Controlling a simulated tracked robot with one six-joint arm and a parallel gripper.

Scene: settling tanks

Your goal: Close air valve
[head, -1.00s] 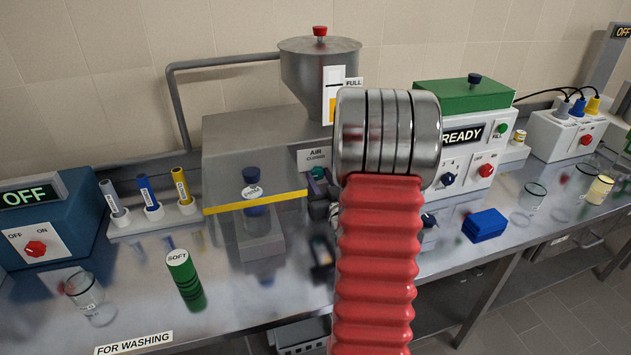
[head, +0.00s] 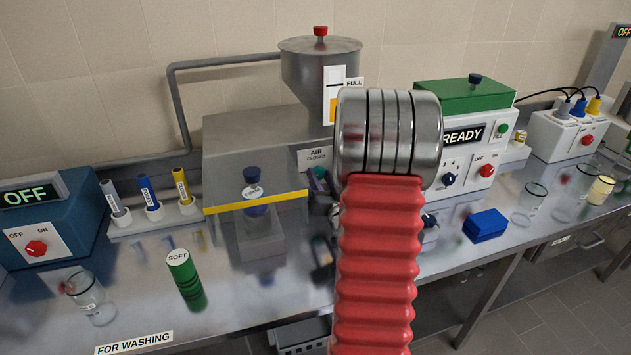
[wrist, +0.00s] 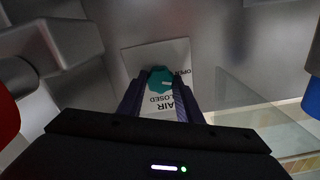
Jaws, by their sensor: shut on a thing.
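The air valve is a small teal knob (wrist: 160,78) on a pale plate marked AIR, OPEN and CLOSED, seen upside down in the wrist view. A light mark shows on the knob's face; which word it points to is hard to tell. My gripper (wrist: 157,88) is shut on the knob, a dark finger on each side. There my gripper (head: 321,184) is partly hidden behind my red arm.
A metal hopper (head: 318,75) marked FULL stands above the housing (head: 245,140). A green cylinder marked SOFT (head: 183,275) and a glass beaker (head: 90,297) stand on the bench at left. A blue box (head: 485,225) and a READY machine (head: 463,150) are at right.

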